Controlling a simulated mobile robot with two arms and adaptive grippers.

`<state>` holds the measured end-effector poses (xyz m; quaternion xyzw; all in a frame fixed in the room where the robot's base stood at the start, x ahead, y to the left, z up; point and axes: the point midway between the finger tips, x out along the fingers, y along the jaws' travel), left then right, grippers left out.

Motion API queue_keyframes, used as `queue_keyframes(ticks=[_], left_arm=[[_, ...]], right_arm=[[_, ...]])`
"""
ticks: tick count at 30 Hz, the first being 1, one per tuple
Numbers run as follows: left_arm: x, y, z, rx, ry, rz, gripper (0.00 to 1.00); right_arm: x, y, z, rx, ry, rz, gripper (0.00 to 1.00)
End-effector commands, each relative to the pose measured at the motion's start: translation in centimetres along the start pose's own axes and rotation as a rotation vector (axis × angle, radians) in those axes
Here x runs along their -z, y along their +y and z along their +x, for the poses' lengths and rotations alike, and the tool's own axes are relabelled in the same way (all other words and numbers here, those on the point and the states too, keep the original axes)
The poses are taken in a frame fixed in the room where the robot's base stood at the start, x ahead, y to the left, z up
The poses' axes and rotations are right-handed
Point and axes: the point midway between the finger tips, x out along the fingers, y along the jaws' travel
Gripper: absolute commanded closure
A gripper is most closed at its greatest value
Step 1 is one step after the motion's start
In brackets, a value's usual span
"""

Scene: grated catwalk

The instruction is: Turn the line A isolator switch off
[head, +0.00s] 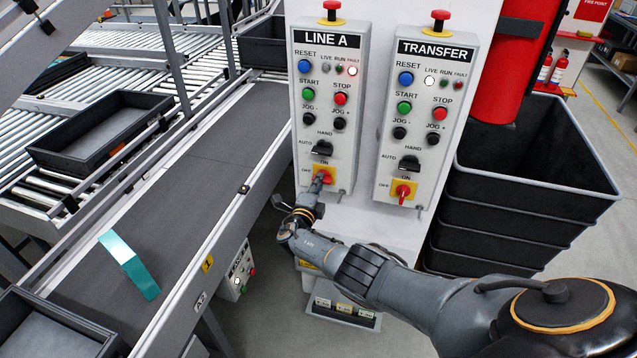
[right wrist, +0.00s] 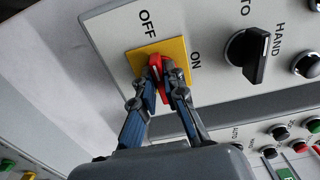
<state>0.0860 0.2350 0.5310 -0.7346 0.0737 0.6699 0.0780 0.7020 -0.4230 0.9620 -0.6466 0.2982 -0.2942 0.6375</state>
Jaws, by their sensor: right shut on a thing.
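The LINE A panel (head: 318,115) is a light grey box on a white column in the head view. Its isolator switch (head: 325,172) is a red handle on a yellow plate at the bottom, with ON above and OFF at the left. My right gripper (head: 319,181) is at this handle, coming from below. In the right wrist view, its two fingers (right wrist: 167,84) are shut on the red handle (right wrist: 168,72). The fingers partly cover the handle, so its exact angle is hard to tell. The LINE A fault lamp is lit. My left gripper is not in view.
The TRANSFER panel (head: 425,120), with a similar red isolator (head: 403,192), stands close at the right. Black stacked crates (head: 530,190) are farther right. A conveyor (head: 190,180) with a teal item (head: 130,265) runs along the left.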

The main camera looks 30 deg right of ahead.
Motion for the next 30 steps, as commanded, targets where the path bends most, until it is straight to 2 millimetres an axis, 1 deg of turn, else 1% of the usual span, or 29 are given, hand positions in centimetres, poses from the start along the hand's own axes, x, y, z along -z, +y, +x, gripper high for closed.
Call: queue_keyframes(ticks=[8,9,11,12,23,26,30], left_arm=[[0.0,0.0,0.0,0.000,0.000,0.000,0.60],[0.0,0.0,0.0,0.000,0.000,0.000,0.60],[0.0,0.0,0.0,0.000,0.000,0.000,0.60],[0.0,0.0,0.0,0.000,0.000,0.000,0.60],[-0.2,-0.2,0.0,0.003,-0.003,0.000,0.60],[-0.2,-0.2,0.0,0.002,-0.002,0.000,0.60],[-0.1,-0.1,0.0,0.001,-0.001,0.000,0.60]], right_arm=[[0.1,0.2,-0.1,-0.003,0.000,-0.004,1.00],[0.1,0.2,-0.1,-0.003,0.000,-0.004,0.81],[0.1,0.2,-0.1,-0.003,0.000,-0.004,0.69],[0.1,0.2,-0.1,-0.003,0.000,-0.003,0.66],[0.0,0.1,-0.2,-0.001,0.000,-0.001,0.66],[0.0,0.2,-0.6,0.000,0.000,0.000,0.66],[0.0,0.2,-1.8,0.000,-0.002,0.000,0.66]])
